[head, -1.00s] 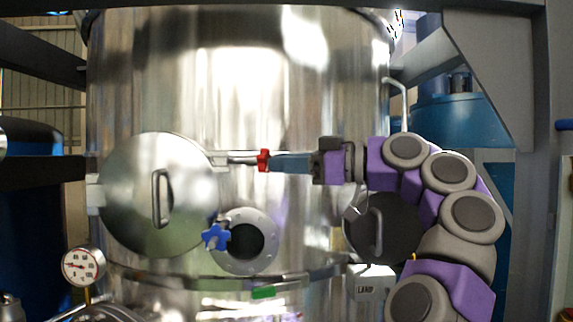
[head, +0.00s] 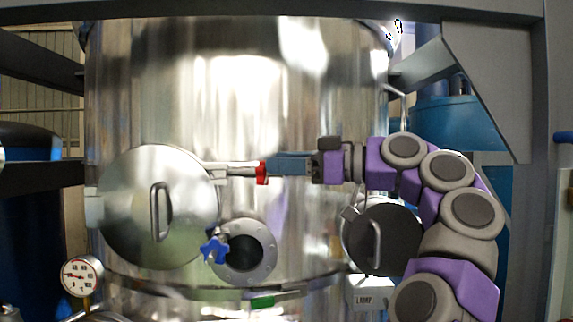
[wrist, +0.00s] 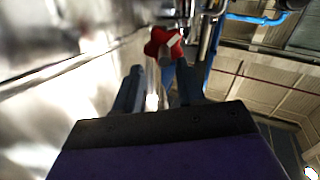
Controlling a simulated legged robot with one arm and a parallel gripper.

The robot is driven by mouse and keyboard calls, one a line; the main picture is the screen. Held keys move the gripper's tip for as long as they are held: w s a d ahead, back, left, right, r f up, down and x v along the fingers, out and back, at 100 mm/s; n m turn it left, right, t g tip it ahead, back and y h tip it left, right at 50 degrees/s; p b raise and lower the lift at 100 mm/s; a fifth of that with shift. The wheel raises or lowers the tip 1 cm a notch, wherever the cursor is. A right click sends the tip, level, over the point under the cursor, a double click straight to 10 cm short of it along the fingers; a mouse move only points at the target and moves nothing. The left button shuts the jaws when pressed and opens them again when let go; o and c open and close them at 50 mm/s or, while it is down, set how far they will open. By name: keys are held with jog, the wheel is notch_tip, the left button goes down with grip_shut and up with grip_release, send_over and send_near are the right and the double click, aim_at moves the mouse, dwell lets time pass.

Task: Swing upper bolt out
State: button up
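The upper bolt (head: 238,169) is a metal rod with a red star knob (head: 262,173) on its end. It runs rightward from the upper right edge of the round steel hatch (head: 143,215) on the vessel. My gripper (head: 270,167) is just right of the red knob. In the wrist view my gripper (wrist: 159,75) has its two fingers apart, with the red knob (wrist: 160,45) just beyond the fingertips. I see nothing held between the fingers. Whether a fingertip touches the knob I cannot tell.
A blue star knob (head: 214,250) sits at the hatch's lower right, beside a round sight port (head: 245,252). A dark round cover (head: 385,240) with a handle is below my arm. A gauge (head: 82,276) stands at lower left. The shiny vessel wall (head: 220,90) is close behind.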

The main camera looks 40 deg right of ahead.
jog(key=s+a+r+b, duration=0.2)
jog(key=s+a+b, duration=0.3)
jog(key=s, duration=0.9)
jog(key=a, duration=0.3)
jog(key=shift+r, duration=0.3)
jog(key=shift+w, duration=0.1)
